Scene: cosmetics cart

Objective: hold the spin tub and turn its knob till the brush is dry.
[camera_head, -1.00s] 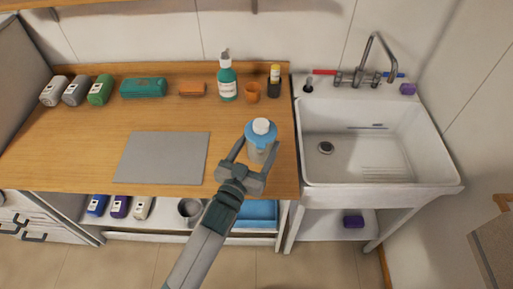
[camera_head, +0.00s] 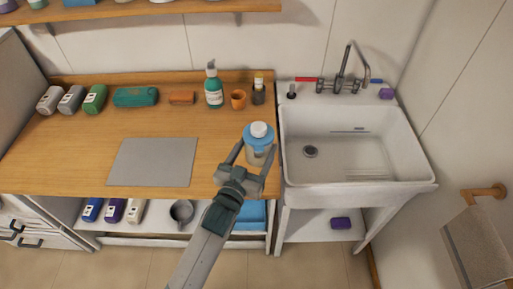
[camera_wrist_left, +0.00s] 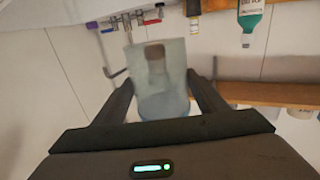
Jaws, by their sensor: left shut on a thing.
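The spin tub (camera_head: 260,155) has a clear body, a blue lid and a white knob (camera_head: 259,130) on top. It is near the right edge of the wooden counter, and I cannot tell whether its base touches the wood. My left gripper (camera_head: 256,150) is shut around the tub's body from the front. In the left wrist view the tub (camera_wrist_left: 162,85) shows inverted between the two fingers, with a brown shape, possibly the brush, blurred inside. My right gripper is not in view.
The white sink (camera_head: 350,160) stands right of the counter (camera_head: 70,140). Behind the tub are an orange cup (camera_head: 238,100), a dark holder (camera_head: 258,94) and a teal pump bottle (camera_head: 214,92). A grey mat (camera_head: 152,162) lies to the left, with bare wood around it.

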